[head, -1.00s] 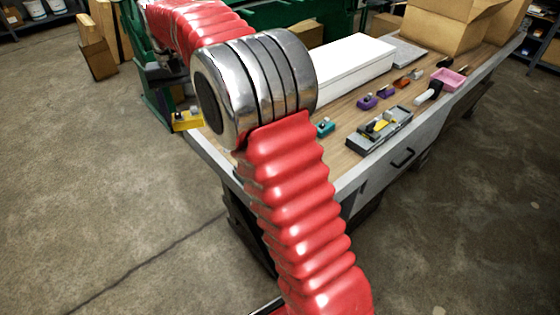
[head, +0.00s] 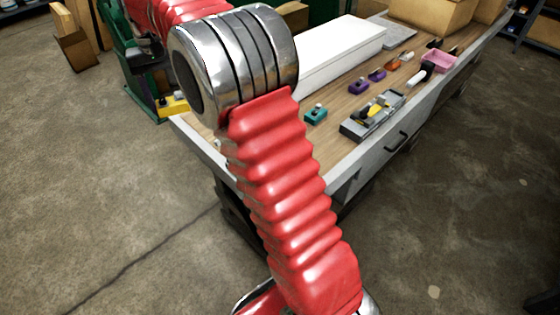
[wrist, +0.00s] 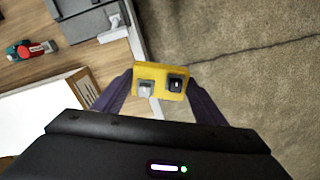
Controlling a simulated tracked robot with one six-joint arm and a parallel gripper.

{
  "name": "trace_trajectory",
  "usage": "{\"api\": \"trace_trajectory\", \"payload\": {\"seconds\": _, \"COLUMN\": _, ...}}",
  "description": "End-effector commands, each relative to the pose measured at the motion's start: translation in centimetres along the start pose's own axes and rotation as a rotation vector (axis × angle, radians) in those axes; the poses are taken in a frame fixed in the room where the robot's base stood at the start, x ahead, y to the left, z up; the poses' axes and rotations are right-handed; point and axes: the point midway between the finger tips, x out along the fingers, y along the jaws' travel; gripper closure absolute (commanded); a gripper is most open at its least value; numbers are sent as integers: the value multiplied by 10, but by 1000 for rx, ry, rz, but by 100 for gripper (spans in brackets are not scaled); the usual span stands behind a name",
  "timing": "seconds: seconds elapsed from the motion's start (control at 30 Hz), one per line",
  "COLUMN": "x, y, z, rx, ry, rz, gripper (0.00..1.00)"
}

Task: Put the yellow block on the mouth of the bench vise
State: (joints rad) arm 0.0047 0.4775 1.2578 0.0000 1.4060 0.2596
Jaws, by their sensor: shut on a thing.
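The yellow block (head: 173,105) is in the air beyond the bench's left corner in the head view. In the wrist view, the yellow block (wrist: 173,74) is between the dark purple fingers of my gripper (wrist: 160,88), which is shut on it. A light grey knob and a black knob show on its face. A grey metal thing, perhaps the bench vise (wrist: 85,22), is at the upper left of the wrist view, beside the bench edge and apart from the block. Its mouth cannot be made out. My arm covers part of the bench's near end in the head view.
Bare concrete floor (head: 80,190) lies in front and left.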

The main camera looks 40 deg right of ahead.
Motion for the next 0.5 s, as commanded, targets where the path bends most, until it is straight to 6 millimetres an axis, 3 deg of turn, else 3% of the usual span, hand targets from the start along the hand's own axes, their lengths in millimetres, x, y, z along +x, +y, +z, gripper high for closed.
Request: {"api": "trace_trajectory", "payload": {"seconds": 0.5, "x": 16, "y": 74, "z": 15, "rx": -472, "ry": 0, "rz": 0, "gripper": 69}}
